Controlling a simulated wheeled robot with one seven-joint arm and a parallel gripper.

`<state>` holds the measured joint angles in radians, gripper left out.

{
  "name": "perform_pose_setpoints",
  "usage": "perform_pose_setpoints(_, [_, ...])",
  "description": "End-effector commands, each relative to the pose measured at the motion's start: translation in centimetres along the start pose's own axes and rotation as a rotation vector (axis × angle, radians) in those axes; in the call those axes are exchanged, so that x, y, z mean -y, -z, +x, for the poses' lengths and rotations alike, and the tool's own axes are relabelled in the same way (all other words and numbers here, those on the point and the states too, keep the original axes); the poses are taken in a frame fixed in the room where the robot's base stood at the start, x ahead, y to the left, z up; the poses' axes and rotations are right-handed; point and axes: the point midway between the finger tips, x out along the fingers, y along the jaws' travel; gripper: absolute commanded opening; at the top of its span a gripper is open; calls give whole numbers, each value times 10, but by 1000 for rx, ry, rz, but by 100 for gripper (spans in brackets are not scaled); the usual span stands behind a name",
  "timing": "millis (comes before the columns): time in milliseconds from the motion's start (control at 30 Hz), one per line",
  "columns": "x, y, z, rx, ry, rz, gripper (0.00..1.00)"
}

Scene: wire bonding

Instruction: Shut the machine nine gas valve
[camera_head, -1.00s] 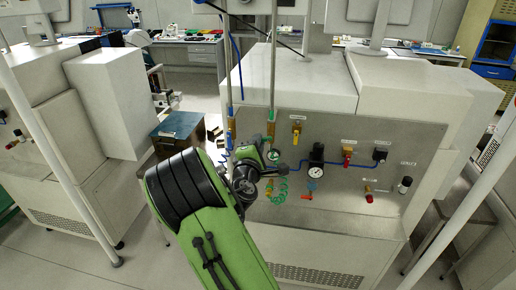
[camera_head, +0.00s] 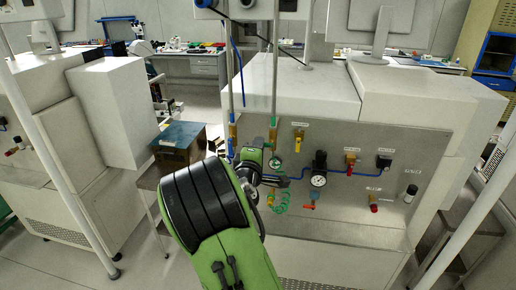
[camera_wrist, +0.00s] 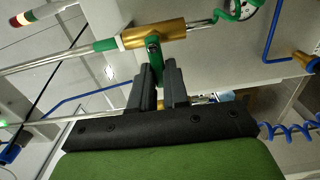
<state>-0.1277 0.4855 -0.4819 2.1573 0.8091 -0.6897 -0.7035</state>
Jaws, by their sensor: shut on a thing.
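A brass valve (camera_wrist: 155,34) with a green lever (camera_wrist: 153,48) sits in line on a thin metal pipe with a green fitting in the wrist view. In the head view, the brass valve (camera_head: 273,133) is on the vertical green-marked pipe at the left of the machine's front panel. My gripper (camera_wrist: 160,72) is shut on the green lever, with one dark finger on each side of it. The lever's exact turn relative to the pipe is hard to tell.
The panel (camera_head: 345,215) also carries a round gauge (camera_head: 318,180), a red-handled brass valve (camera_head: 350,162) and a yellow valve (camera_head: 299,137). A second brass valve (camera_head: 232,132) is on the blue-marked pipe close by. Blue and green coiled hoses hang near my wrist.

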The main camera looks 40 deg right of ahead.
Motion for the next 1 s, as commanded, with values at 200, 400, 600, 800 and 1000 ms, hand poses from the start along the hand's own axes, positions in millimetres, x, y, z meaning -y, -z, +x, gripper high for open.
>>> perform_pose_setpoints(200, [1, 0, 0, 1, 2, 2, 30])
perform_pose_setpoints(400, [0, 0, 0, 0, 1, 1, 40])
perform_pose_setpoints(600, [1, 1, -6, -2, 1, 1, 40])
perform_pose_setpoints(800, [4, 3, -51, -8, 3, 2, 40])
perform_pose_setpoints(1000, [4, 2, -109, -11, 3, 1, 40])
